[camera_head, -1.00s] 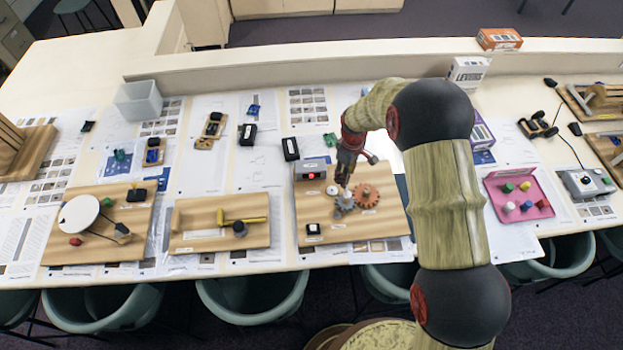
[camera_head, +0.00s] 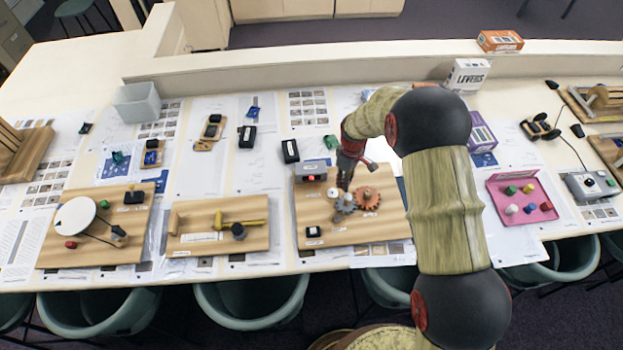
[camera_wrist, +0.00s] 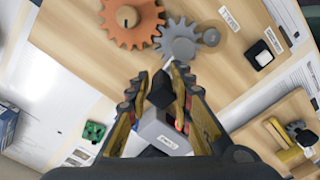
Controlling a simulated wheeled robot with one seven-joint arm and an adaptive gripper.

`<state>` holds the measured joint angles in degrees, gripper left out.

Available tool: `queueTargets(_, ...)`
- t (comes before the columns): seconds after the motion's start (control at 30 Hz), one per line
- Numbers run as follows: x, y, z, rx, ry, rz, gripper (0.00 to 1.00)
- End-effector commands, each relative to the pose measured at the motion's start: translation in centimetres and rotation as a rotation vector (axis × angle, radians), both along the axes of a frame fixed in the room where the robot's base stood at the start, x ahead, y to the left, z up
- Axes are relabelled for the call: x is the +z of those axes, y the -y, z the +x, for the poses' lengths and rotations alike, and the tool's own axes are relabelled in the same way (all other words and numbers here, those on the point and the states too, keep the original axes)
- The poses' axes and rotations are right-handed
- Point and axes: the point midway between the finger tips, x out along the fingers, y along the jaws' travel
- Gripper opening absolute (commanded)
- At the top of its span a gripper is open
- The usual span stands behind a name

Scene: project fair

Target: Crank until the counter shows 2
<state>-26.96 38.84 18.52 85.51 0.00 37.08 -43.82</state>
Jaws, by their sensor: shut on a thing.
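The gear board (camera_head: 385,228) lies on the table and carries an orange gear (camera_head: 367,198) meshing with a grey gear (camera_head: 345,204). Both gears also show in the wrist view, orange (camera_wrist: 130,20) and grey (camera_wrist: 178,42). My gripper (camera_head: 343,186) is over the grey gear. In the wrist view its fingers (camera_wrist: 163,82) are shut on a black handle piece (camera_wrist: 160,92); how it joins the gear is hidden. A grey box with a red light (camera_head: 310,171) stands at the board's back left. A small black box with a white face (camera_head: 313,231) sits front left. I cannot read any counter number.
A board with a yellow tool (camera_head: 220,240) and a board with a white disc (camera_head: 97,252) lie to the left. A pink tray (camera_head: 518,197) lies to the right. A LEVERS box (camera_head: 467,75) stands at the back. Stools (camera_head: 252,302) line the front edge.

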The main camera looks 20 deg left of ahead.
Motion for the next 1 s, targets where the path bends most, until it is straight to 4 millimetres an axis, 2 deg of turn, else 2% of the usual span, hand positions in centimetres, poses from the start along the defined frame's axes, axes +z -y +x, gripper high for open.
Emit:
queueTargets(0.2,0.0,0.0,-0.1,0.000,-0.001,-0.001,0.03)
queueTargets(0.67,-0.1,0.2,0.0,-0.001,-0.003,-0.001,0.03)
queueTargets(0.83,-0.3,1.1,0.5,-0.002,-0.001,-0.001,0.03)
queueTargets(1.0,-0.2,2.9,0.6,-0.003,-0.001,-0.001,0.03)
